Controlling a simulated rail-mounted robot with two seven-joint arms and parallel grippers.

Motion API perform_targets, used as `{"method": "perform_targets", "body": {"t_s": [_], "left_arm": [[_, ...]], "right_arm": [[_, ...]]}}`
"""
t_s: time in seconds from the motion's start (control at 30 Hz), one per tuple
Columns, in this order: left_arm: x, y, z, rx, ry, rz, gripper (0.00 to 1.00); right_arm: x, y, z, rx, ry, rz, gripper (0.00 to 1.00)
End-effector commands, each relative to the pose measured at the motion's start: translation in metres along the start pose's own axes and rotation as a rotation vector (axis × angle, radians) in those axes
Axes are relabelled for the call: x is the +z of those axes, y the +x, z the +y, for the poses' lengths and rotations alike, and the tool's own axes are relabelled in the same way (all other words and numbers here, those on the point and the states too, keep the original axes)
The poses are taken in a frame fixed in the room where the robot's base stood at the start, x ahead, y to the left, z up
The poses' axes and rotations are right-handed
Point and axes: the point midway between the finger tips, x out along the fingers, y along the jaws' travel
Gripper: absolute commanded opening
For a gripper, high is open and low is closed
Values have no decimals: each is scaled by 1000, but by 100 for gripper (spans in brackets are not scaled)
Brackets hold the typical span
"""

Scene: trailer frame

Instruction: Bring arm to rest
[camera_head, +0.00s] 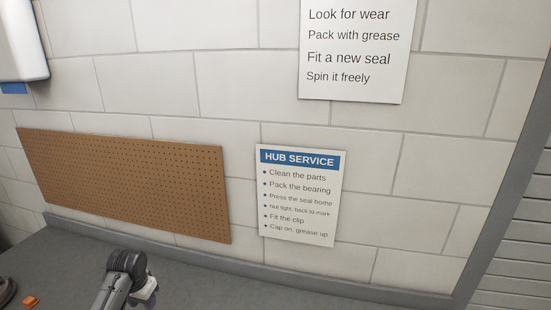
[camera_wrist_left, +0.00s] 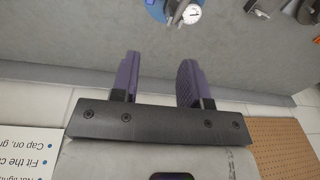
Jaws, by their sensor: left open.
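My left arm (camera_head: 125,268) reaches in at the bottom of the head view, over the grey bench top. My left gripper (camera_wrist_left: 158,64) shows in the left wrist view with its two purple fingers well apart and nothing between them. The fingers point toward the grey bench surface, clear of the objects on it. In the head view the fingertips cannot be made out. My right gripper is in neither view.
A white dial gauge (camera_wrist_left: 191,14) lies near the top of the wrist view. In the head view a small orange block (camera_head: 30,301) sits at bottom left. Behind the bench (camera_head: 205,283) are a pegboard (camera_head: 125,185) and a hub service sheet (camera_head: 298,197) on the wall.

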Motion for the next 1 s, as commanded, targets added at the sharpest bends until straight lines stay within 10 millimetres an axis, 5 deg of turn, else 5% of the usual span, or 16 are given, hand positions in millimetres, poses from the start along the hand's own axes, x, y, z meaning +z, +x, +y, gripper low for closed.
{"method": "perform_targets", "body": {"t_s": [0.17, 0.3, 0.47, 0.67, 1.0], "left_arm": [[-31, -71, 9, -115, 8, 236, 42], [-46, -150, 32, -197, 27, 489, 42], [-26, -200, 76, -245, 62, 729, 42], [47, -188, 135, -228, 105, 891, 42], [197, -102, 192, -103, 109, 816, 42]], "right_arm": [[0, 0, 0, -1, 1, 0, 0], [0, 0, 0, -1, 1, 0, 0], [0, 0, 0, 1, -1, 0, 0], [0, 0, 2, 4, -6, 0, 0], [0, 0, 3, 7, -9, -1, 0]]}}
